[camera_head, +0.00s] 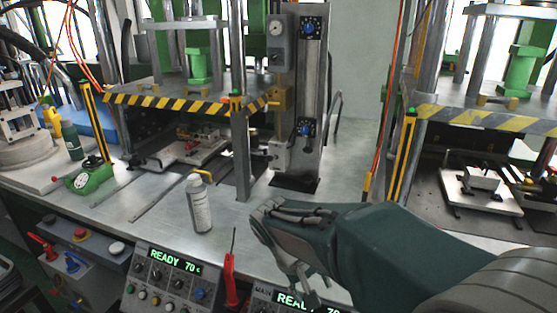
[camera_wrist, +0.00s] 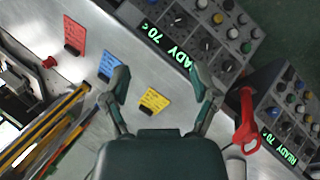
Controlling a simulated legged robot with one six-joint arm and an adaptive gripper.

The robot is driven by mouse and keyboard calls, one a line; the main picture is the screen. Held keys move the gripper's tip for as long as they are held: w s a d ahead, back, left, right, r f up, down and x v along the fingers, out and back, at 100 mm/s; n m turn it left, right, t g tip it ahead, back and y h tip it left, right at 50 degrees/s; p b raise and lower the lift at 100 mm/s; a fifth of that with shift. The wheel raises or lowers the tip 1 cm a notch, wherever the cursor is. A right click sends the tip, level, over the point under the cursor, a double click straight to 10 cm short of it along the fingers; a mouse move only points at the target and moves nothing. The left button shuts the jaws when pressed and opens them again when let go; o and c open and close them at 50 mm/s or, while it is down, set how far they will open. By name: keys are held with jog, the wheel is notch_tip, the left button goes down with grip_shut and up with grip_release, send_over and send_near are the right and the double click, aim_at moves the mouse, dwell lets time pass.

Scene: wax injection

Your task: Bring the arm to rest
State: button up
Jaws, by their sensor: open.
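My arm (camera_head: 375,245) reaches in from the right in the head view. My gripper (camera_head: 285,250) is over the front part of the metal bench (camera_head: 150,222), near the control panels. In the wrist view my gripper (camera_wrist: 162,92) is open, with its two fingers spread wide and nothing between them. A yellow label (camera_wrist: 154,101) lies on the bench surface, seen between the fingers. I cannot tell exactly how high the gripper is above the bench.
A white spray bottle (camera_head: 199,205) stands left of my gripper. A red-handled tool (camera_head: 230,278) is in front. Control panels (camera_head: 165,283) line the bench front. Presses with striped edges (camera_head: 185,102) stand behind. Red (camera_wrist: 75,37) and blue (camera_wrist: 107,65) labels show in the wrist view.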

jog(key=s+d+r+m+t+y, duration=0.1)
jog(key=s+d+r+t+y, duration=0.1)
jog(key=s, duration=0.4)
jog(key=s+d+r+m+t+y, duration=0.2)
jog(key=s+d+r+t, duration=0.1)
jog(key=s+d+r, duration=0.2)
jog(key=shift+s+d+r+t, duration=0.3)
jog(key=shift+s+d, duration=0.55)
jog(key=shift+s, duration=0.35)
jog(key=shift+c, duration=0.3)
dwell(0.6)
